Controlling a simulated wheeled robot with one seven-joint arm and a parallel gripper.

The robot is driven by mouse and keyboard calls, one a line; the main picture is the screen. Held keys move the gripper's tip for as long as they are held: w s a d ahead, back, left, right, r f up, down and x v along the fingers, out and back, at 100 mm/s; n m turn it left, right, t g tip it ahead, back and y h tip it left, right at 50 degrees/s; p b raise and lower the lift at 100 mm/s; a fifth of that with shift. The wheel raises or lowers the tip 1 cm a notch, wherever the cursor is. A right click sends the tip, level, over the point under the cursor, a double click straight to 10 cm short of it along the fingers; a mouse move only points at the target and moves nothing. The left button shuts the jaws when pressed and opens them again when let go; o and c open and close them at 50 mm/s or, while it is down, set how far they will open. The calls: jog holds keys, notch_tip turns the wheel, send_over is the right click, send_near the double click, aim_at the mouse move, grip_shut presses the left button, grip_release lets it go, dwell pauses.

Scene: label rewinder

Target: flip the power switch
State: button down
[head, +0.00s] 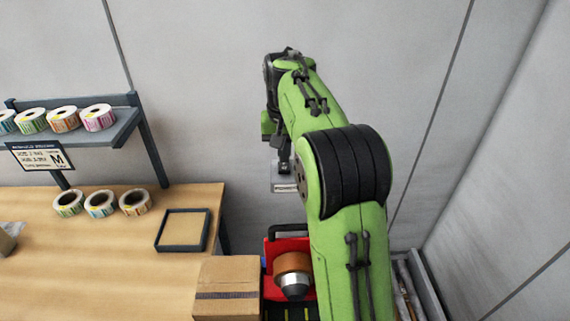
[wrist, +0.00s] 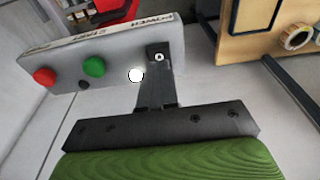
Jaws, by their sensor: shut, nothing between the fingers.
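The grey control panel (wrist: 115,60) spans the upper left of the wrist view, with a "POWER" label at its right end. Below that label a dark piece with a white "O" mark (wrist: 158,56) shows, seemingly the power switch. My gripper (wrist: 158,72) is shut and empty, its fingers reaching up to this piece and partly covering it. I cannot tell whether they touch. A red button (wrist: 45,77), a green button (wrist: 94,67) and a bright white round lamp (wrist: 136,75) sit along the panel. In the head view my gripper (head: 284,165) is just above the small grey panel (head: 285,187).
A red machine (head: 272,250) with an orange-brown roll stands below the panel. A cardboard box (head: 227,287) is at its left. The wooden table (head: 95,270) holds label rolls and a dark-framed tray (head: 183,246). Grey walls stand close behind and at the right.

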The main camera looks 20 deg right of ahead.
aim_at(284, 168)
jog(key=shift+f+b, duration=0.8)
jog(key=shift+f, duration=0.3)
dwell(0.6)
jog(key=shift+r, duration=0.1)
notch_tip(284, 168, up, 5)
jog(key=p, duration=0.5)
jog(key=shift+r+p, duration=0.1)
jog(key=shift+p, duration=0.25)
jog(key=shift+r+b, duration=0.3)
jog(key=shift+r, duration=0.55)
jog(key=s+a+f+n+t+b, duration=0.1)
jog(key=s+a+b, duration=0.2)
jog(key=s, duration=0.6)
jog(key=s+a+f+n+t+b, duration=0.1)
jog(key=s+a+f+n+b, duration=0.2)
jog(key=s, duration=0.5)
jog(key=s+a+f+t+b, duration=0.2)
jog(key=s+a+f+b, duration=0.1)
jog(key=s+f, duration=0.5)
jog(key=s, duration=0.3)
jog(key=shift+s+a+f+n+y, duration=0.25)
jog(key=shift+s+n+y, duration=0.05)
jog(key=shift+s+y, duration=0.1)
